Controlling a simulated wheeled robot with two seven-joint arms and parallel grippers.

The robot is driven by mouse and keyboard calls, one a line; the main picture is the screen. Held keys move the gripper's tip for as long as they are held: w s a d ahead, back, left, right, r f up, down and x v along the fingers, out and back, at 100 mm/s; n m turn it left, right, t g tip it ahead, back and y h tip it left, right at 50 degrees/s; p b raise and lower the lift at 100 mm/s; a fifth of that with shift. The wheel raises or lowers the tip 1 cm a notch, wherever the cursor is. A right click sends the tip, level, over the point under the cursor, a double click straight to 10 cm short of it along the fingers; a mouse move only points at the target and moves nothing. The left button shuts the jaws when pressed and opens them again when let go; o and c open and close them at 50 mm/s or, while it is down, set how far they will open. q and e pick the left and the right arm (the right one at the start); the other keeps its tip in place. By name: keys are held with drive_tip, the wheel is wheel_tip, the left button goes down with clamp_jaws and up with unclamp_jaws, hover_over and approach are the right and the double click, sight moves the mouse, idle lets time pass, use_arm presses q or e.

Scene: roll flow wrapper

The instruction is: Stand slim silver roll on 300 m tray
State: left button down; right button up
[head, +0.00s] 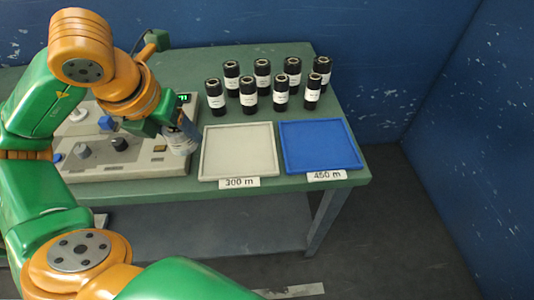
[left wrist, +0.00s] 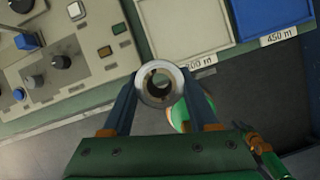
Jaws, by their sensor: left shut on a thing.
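My left gripper (left wrist: 162,105) is shut on the slim silver roll (left wrist: 160,84), whose ring-shaped top end with a hollow core faces the left wrist camera. In the head view the silver roll (head: 181,137) hangs below the left gripper (head: 165,127), slightly tilted, in front of the control panel's right end. The 300 m tray (head: 239,151) is pale grey and empty, just right of the held roll. It also shows in the left wrist view (left wrist: 188,27) beyond the roll. My right gripper is not in view.
The blue 450 m tray (head: 319,147) is empty, right of the grey one. Several black rolls with white labels (head: 262,75) stand behind the trays. The control panel (head: 123,163) with knobs is at left. The table's front edge runs close before the trays.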

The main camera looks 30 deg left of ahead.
use_arm(q)
drive_tip(key=w+f+p, duration=0.1)
drive_tip(key=w+f, duration=0.2)
drive_tip(key=w, duration=0.1)
drive_tip(key=w+d+f+p, duration=0.1)
drive_tip(key=w+f, duration=0.2)
drive_tip(key=w, duration=0.1)
drive_tip(key=w+d+f+p, duration=0.1)
drive_tip(key=w+f, duration=0.2)
drive_tip(key=w, duration=0.2)
drive_tip(key=shift+d+f, duration=0.2)
drive_tip(key=shift+f, duration=0.2)
wheel_tip(320, 180, down, 3)
drive_tip(key=shift+f+p, duration=0.15)
drive_tip(key=shift+p, duration=0.3)
drive_tip(key=shift+f, duration=0.1)
drive_tip(key=shift+c, duration=0.9)
unclamp_jaws()
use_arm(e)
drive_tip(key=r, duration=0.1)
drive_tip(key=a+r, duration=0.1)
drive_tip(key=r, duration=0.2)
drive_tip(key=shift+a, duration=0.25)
